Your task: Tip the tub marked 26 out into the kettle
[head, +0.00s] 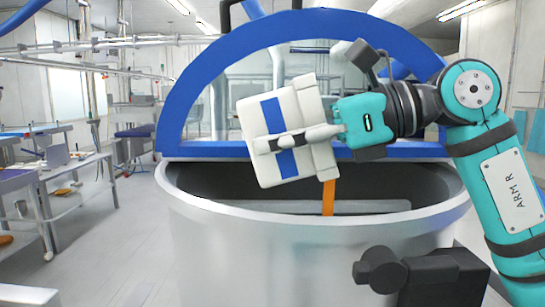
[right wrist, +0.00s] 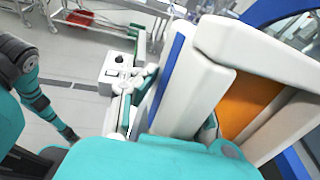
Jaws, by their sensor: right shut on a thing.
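The tub (head: 276,112) is white with a blue stripe and is tilted over the kettle (head: 310,250), above its opening. No number is readable on its visible faces. My right gripper (head: 288,141) is shut on the tub, one finger lying across the striped side. In the right wrist view the tub (right wrist: 212,85) shows close up, with orange contents (right wrist: 250,100) inside. In the head view an orange strip (head: 328,197) runs from the tub's lower right edge down into the kettle. The kettle is a wide grey metal vessel; its bottom is hidden. My left gripper is not seen.
A blue arched frame (head: 190,95) with a clear panel rises at the kettle's back rim. A black fitting (head: 425,275) stands in front of the kettle at the lower right. Benches (head: 60,175) line the left, with open floor (head: 120,240) between.

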